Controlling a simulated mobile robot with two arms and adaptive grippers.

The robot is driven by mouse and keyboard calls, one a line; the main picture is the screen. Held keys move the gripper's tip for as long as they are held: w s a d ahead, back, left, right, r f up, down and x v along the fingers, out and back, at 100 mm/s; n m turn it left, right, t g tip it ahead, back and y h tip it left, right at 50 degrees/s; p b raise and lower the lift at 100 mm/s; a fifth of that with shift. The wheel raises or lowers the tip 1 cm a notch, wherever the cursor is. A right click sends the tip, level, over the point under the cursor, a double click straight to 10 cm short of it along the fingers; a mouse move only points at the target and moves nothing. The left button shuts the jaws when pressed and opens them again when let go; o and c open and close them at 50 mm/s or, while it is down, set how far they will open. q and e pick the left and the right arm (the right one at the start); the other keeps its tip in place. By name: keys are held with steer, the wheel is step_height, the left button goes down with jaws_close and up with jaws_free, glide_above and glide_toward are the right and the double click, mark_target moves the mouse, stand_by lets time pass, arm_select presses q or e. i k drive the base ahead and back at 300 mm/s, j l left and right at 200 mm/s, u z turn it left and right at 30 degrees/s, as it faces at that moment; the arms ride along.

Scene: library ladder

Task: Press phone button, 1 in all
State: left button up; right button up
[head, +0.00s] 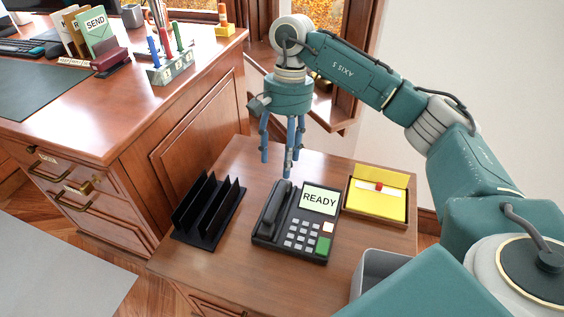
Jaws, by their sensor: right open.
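A black desk phone (281,241) lies on the small wooden side table (190,272). Its handset (274,205) rests in the cradle on the left side. A pale screen (319,200) reads "READY". Below it is a pad of pale keys (300,235) with a larger green button (323,247) at the lower right and a white key above that. My right gripper (279,167) points down with its blue fingers apart and empty. It hangs above and behind the phone, and no contact with it shows. My left gripper is not in view.
A black file rack (208,210) stands left of the phone. A yellow note tray (376,199) with a red knob is to the right. A grey bin (378,268) stands at the front right. The large desk (130,130) rises at the left.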

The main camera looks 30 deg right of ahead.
mark_target(322, 248)
steer(key=k+j, duration=0.7)
steer(key=k, duration=0.2)
